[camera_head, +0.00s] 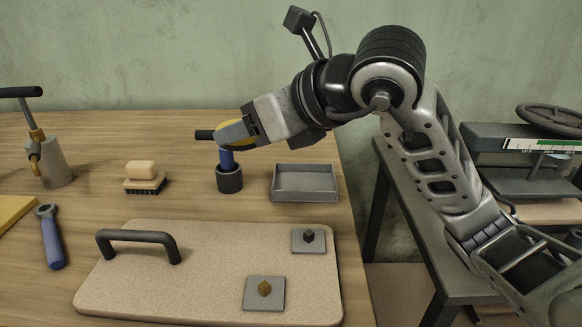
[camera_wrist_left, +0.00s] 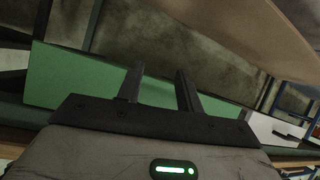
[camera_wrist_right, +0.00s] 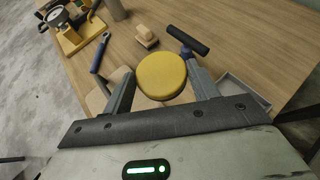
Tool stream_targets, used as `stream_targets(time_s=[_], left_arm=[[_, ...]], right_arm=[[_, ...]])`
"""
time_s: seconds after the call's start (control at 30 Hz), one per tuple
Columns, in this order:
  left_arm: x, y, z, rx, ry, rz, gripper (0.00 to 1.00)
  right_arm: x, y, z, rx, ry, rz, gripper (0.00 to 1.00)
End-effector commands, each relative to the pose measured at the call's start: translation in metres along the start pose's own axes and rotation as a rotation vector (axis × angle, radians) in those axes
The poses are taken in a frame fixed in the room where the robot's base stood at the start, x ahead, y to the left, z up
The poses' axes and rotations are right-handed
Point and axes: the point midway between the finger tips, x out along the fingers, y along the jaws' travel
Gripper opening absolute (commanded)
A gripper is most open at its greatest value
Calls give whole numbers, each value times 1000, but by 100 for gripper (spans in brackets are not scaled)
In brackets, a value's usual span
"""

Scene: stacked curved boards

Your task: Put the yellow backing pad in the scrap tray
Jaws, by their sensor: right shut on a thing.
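The round yellow backing pad (camera_wrist_right: 162,76) is between the fingers of my right gripper (camera_wrist_right: 160,77) in the right wrist view. In the head view, my right gripper (camera_head: 228,134) is shut on the pad, which shows as a yellow edge (camera_head: 239,122) above the table. The shallow grey scrap tray (camera_head: 305,195) sits on the table, right of and below the gripper in the picture. A corner of it shows in the right wrist view (camera_wrist_right: 243,92). It looks empty. My left gripper (camera_wrist_left: 158,84) is open and empty; it is out of the head view.
A blue tool with a black handle (camera_head: 204,134) stands in a dark cup (camera_head: 230,180) behind or below my right gripper. A brush (camera_head: 143,178) lies to the left. A speckled board (camera_head: 200,265) with a black handle and two grey plates fills the front.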

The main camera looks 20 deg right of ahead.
Motion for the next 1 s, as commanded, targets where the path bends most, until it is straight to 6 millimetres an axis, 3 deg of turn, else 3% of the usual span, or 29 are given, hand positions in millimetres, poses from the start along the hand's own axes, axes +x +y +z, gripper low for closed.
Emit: stream_targets(time_s=[0.17,0.43,0.53,0.7,0.87,1.0], left_arm=[[-1,0,10,-3,-18,0,36],[1,0,14,-1,-18,0,36],[2,0,15,1,-13,1,36],[2,0,15,4,-7,2,36],[1,0,13,4,-2,3,36],[1,1,13,5,2,4,36]], right_arm=[[4,-27,-14,7,7,-6,22],[11,-93,-44,9,6,-3,22],[20,-108,-64,8,7,-1,22],[28,-125,-82,3,1,0,22],[32,-133,-90,2,1,0,22],[41,-138,-108,5,2,4,22]])
